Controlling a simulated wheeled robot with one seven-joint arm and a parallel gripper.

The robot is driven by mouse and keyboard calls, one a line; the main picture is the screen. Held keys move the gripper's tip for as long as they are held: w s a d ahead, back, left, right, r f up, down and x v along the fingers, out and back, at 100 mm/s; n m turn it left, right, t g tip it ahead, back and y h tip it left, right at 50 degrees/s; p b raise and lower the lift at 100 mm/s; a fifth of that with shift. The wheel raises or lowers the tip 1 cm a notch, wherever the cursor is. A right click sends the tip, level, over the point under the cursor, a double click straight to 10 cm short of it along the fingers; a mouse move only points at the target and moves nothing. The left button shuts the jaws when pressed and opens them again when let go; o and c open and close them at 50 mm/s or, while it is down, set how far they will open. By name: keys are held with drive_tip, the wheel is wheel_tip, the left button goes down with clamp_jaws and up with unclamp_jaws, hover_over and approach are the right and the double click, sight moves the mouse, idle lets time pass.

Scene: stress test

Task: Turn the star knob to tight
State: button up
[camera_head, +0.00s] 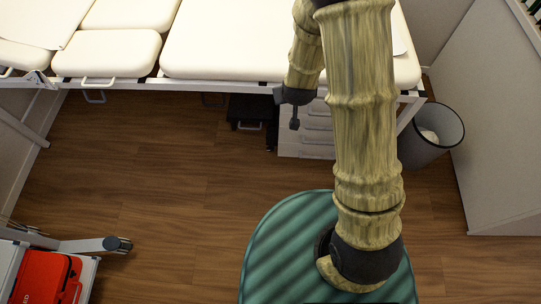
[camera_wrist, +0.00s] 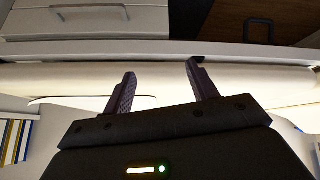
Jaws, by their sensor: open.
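No star knob can be made out in either view. In the head view my gripper (camera_head: 294,122) hangs at the front edge of the padded examination bed (camera_head: 235,40), in front of the white drawers below it. In the wrist view my gripper (camera_wrist: 160,84) has its two dark fingers apart, with nothing between them. Beyond the fingers run the bed's pale padding (camera_wrist: 60,78) and its light frame rail (camera_wrist: 250,55). My arm hides part of the bed's right side in the head view.
White drawers (camera_head: 310,138) and a dark step (camera_head: 249,110) stand under the bed. A grey waste bin (camera_head: 432,135) is at the right by the wall. A trolley with a red case (camera_head: 45,277) is at lower left. The wooden floor (camera_head: 160,170) between is clear.

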drive_tip(key=w+a+f+n+t+b, duration=0.15)
drive_tip(key=f+b, duration=0.25)
drive_tip(key=f, duration=0.5)
drive_tip(key=w+a+f+t+b, duration=0.15)
drive_tip(key=f+b, duration=0.25)
drive_tip(key=f, duration=0.4)
drive_tip(key=n+t+h+b, duration=0.2)
drive_tip(key=n+t+b, duration=0.35)
drive_tip(key=b, duration=1.35)
approach(271, 151)
wheel_tip(271, 151, up, 6)
drive_tip(key=s, duration=0.2)
drive_tip(key=s+f+n+t+y+b, duration=0.1)
drive_tip(key=s+f+n+t+b, duration=0.1)
drive_tip(key=s+f+n+b, duration=0.2)
wheel_tip(271, 151, down, 4)
drive_tip(key=shift+s+d+r+b, duration=0.25)
drive_tip(key=shift+s+b, duration=0.1)
drive_tip(key=shift+b, duration=0.75)
drive_tip(key=shift+a, duration=0.1)
drive_tip(key=w+b, duration=0.3)
drive_tip(key=w, duration=0.2)
drive_tip(key=w+b, duration=0.3)
drive_tip(key=w, duration=0.3)
drive_tip(key=w+b, duration=0.3)
drive_tip(key=w, duration=0.3)
drive_tip(key=shift+w+d, duration=0.25)
drive_tip(key=shift+d, duration=0.05)
